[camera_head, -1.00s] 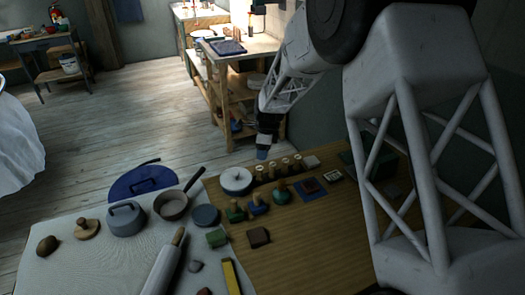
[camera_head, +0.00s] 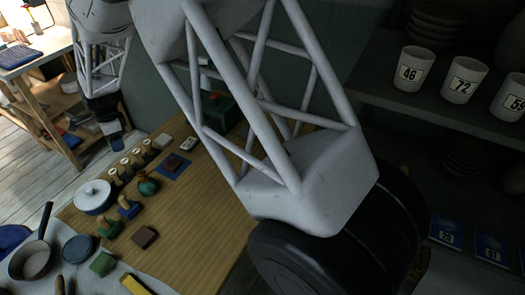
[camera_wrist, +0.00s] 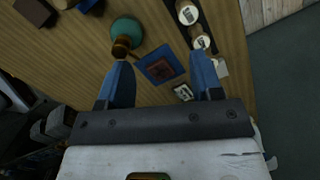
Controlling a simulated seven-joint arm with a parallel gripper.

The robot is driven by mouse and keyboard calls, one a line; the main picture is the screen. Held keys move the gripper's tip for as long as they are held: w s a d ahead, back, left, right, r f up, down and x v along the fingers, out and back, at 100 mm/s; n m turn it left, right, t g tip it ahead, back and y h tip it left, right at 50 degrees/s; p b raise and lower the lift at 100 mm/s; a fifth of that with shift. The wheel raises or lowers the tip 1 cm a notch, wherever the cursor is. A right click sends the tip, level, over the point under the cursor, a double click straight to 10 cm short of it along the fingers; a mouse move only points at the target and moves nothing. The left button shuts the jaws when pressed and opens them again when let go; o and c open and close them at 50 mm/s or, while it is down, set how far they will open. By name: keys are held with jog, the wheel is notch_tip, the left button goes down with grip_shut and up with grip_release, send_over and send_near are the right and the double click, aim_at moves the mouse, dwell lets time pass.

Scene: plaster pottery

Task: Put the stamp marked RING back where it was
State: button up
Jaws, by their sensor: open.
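A row of wooden stamps with pale, marked tops (camera_head: 126,168) stands in a dark rack along the table's back edge. Two of these stamps show in the wrist view (camera_wrist: 187,14). The marks are too small to read, so I cannot tell which stamp is RING. My gripper (camera_head: 115,144) hangs at the back of the table near this row. In the wrist view my gripper (camera_wrist: 162,80) is open, with nothing between its blue fingers. A blue mat with a dark reddish square (camera_wrist: 148,66) lies ahead of the fingertips. It also shows in the head view (camera_head: 174,174).
A green round-based knobbed stamp (camera_wrist: 125,30) is left of the mat. A small marked tile (camera_wrist: 183,92) lies near the right finger. Numbered cups (camera_head: 413,70) stand on a shelf right.

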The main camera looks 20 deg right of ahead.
jog(key=s+d+r+n+t, duration=0.1)
jog(key=s+d+r+n, duration=0.1)
jog(key=s+d+r, duration=0.55)
jog(key=s+d+r+n, duration=0.2)
jog(key=d+r, duration=0.3)
jog(key=d, duration=0.6)
jog(key=s+d+r+n+t, duration=0.1)
jog(key=s+d+r+n, duration=0.1)
jog(key=s+d+r, duration=0.55)
jog(key=s+d+n, duration=0.3)
jog(key=s+d, duration=0.6)
jog(key=s, duration=0.3)
jog(key=s+d+n+h, duration=0.1)
jog(key=s+d+n, duration=0.3)
jog(key=s+d, duration=0.5)
jog(key=shift+s+d+f+t+h, duration=0.15)
jog(key=shift+s+d+t+h, duration=0.2)
jog(key=shift+s, duration=1)
